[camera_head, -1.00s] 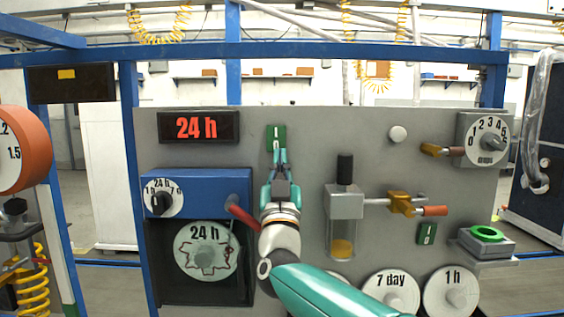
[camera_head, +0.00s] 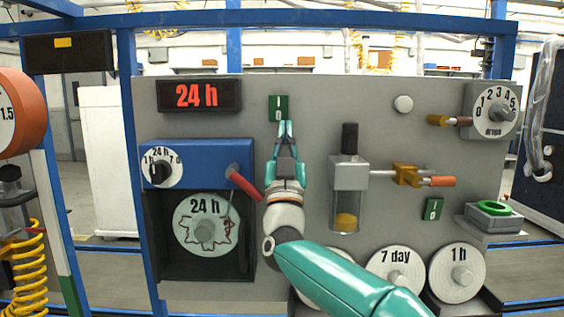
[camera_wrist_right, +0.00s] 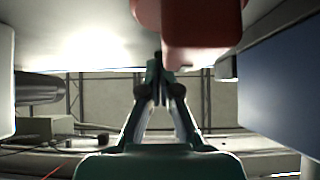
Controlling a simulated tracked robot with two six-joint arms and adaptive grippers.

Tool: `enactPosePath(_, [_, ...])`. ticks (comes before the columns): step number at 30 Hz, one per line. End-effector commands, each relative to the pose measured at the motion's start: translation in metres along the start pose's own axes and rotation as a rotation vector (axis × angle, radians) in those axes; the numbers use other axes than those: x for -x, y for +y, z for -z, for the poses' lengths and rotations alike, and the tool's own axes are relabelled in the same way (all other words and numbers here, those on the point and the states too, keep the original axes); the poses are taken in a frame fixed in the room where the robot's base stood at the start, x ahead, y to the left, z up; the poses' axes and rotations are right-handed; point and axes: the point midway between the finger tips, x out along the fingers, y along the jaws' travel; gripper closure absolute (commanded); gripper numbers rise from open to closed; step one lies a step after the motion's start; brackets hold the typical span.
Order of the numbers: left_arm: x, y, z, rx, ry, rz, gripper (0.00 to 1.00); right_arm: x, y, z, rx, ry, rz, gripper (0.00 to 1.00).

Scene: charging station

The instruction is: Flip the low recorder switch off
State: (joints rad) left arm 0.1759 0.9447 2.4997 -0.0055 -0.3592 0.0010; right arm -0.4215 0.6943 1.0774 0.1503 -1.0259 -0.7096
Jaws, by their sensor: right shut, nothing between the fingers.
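Two green switch plates marked I and O are on the grey panel (camera_head: 320,100). The upper plate (camera_head: 278,108) is right of the red "24 h" display. The lower plate (camera_head: 433,209) is at the right, below the orange-tipped valve. The lever position on either is too small to tell. My right gripper (camera_head: 286,127) points up, with its fingertips just under the upper plate; I cannot tell whether they touch it. In the right wrist view its fingers (camera_wrist_right: 159,70) are together and empty. My left gripper is not in view.
The blue recorder box (camera_head: 195,192) has a red handle (camera_head: 243,184) close left of my right arm; a red part (camera_wrist_right: 200,35) looms near the fingers in the wrist view. A glass cylinder (camera_head: 347,207) and valve (camera_head: 408,174) project at the right.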

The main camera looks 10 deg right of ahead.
Motion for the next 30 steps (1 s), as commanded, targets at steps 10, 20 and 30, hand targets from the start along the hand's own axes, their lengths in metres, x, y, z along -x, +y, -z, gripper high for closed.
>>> enactPosePath(10, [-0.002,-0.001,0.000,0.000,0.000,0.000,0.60,0.048,-0.012,-0.010,-0.004,-0.021,0.029,1.00])
enactPosePath(20, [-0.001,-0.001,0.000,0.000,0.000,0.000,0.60,0.072,-0.009,-0.009,-0.005,-0.016,0.024,1.00])
enactPosePath(30, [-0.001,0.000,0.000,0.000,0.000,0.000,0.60,0.072,-0.006,-0.008,-0.004,-0.013,0.018,1.00])
